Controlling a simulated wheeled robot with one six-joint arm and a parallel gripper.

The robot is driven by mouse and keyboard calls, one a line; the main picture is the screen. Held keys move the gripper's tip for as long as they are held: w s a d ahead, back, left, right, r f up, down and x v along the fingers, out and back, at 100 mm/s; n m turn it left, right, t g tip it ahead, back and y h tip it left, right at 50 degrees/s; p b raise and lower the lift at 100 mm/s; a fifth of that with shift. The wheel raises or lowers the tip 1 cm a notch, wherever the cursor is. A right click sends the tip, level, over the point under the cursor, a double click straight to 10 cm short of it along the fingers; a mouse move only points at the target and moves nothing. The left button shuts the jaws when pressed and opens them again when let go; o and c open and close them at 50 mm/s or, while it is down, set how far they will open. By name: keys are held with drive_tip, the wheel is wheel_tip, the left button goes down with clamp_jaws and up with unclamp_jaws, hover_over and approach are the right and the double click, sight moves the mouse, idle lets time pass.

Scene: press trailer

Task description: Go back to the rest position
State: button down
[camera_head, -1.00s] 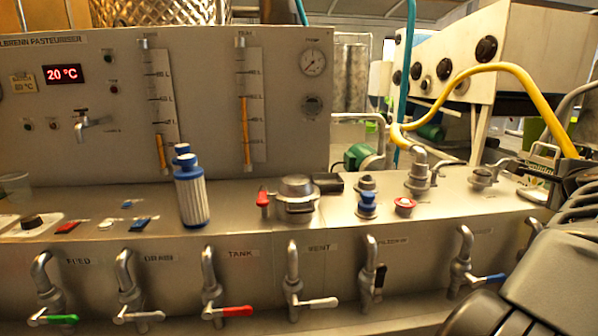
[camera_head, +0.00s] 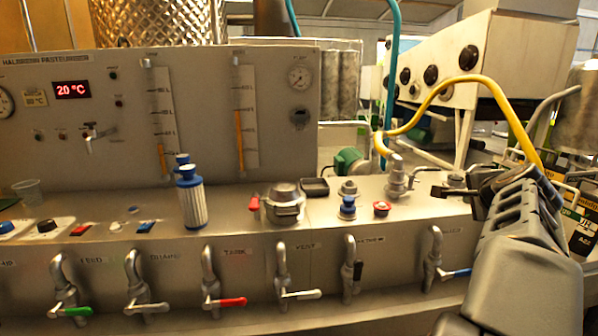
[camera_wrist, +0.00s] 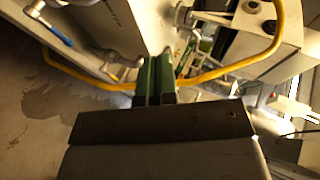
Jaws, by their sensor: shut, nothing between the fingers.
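My gripper (camera_head: 440,191) is at the right in the head view, over the right end of the steel bench (camera_head: 330,215). In the wrist view, the two dark green fingers of my gripper (camera_wrist: 155,66) stand side by side, shut, with nothing held. My dark grey arm covers the bench's right end.
A row of taps with coloured levers, such as the red lever (camera_head: 225,302), lines the bench front. A blue-capped ribbed cylinder (camera_head: 192,200), a lidded metal fitting (camera_head: 284,203) and a red knob (camera_head: 382,208) stand on top. A yellow hose (camera_head: 440,90) arches behind my gripper.

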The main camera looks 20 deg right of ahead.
drive_tip(key=w+a+n+g+y+p, duration=0.1)
drive_tip(key=w+a+n+y+p, duration=0.3)
drive_tip(key=a, duration=0.6)
drive_tip(key=w+a+n+g+y+p, duration=0.15)
drive_tip(key=a+n+p, duration=0.35)
drive_tip(key=a, duration=0.5)
drive_tip(key=s+a+f+n+g+p, duration=0.1)
drive_tip(key=s+a+n+g+p, duration=0.1)
drive_tip(key=s+a+n+p, duration=0.3)
drive_tip(key=s+a+f+n+g+y+p, duration=0.1)
drive_tip(key=s+a+n+p, duration=0.4)
drive_tip(key=a, duration=0.8)
drive_tip(key=f+n+g, duration=0.1)
drive_tip(key=n, duration=0.2)
drive_tip(key=shift+f, duration=0.25)
